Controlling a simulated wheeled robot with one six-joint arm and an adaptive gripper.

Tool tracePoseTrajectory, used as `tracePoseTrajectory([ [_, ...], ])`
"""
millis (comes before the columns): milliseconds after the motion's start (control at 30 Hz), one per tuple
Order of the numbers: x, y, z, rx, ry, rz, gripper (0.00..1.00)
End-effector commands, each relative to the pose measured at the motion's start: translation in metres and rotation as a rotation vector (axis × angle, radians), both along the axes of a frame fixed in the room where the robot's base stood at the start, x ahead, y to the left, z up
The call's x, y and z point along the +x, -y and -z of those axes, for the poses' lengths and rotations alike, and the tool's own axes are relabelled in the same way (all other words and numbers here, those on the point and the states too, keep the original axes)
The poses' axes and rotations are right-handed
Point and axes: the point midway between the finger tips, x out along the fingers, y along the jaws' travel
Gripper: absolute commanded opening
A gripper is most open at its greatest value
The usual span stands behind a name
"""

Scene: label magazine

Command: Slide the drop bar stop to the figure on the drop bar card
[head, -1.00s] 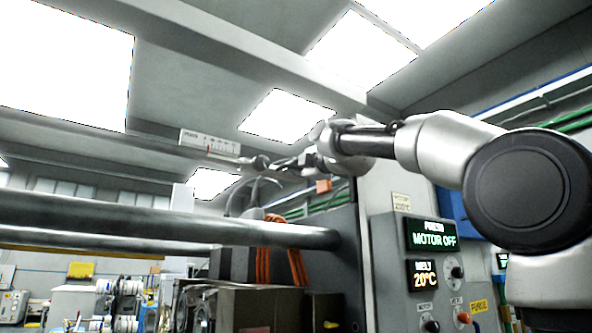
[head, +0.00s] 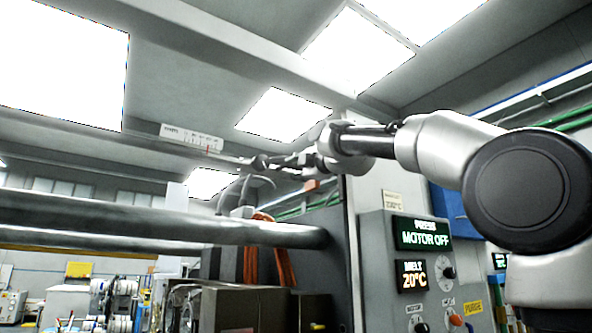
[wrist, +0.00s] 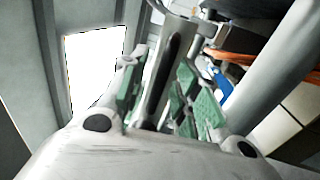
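A white scale plate (head: 180,133) with black marks and a thin red pointer (head: 208,149) shows at upper left in the head view. The pointer stands right of the plate's middle; the figures are too small to read. My gripper (head: 258,163) is at the end of a thin rod right of the plate. In the wrist view its green-padded fingers (wrist: 158,92) lie on both sides of a grey slotted part. It appears shut on the stop, whose body is mostly hidden. A small cream card (head: 393,199) is on the machine above the control panel; its print is unreadable.
Thick steel tie bars (head: 150,222) cross below my arm. The control panel (head: 408,255) with lit displays and knobs stands at right. Orange hoses (head: 283,250) hang behind the bars. Open air lies above, under the ceiling lights.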

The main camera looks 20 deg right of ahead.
Motion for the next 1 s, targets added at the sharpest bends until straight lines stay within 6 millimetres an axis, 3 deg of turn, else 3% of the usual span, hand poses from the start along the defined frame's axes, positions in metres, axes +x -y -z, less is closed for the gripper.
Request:
tracePoseTrajectory([
  [267, -0.008, 0.003, 0.0, 0.002, 0.002, 0.0, 0.32],
  [700, -0.092, 0.031, 0.016, 0.001, 0.003, 0.002, 0.32],
  [1000, -0.113, 0.037, 0.021, 0.0, 0.0, 0.0, 0.32],
])
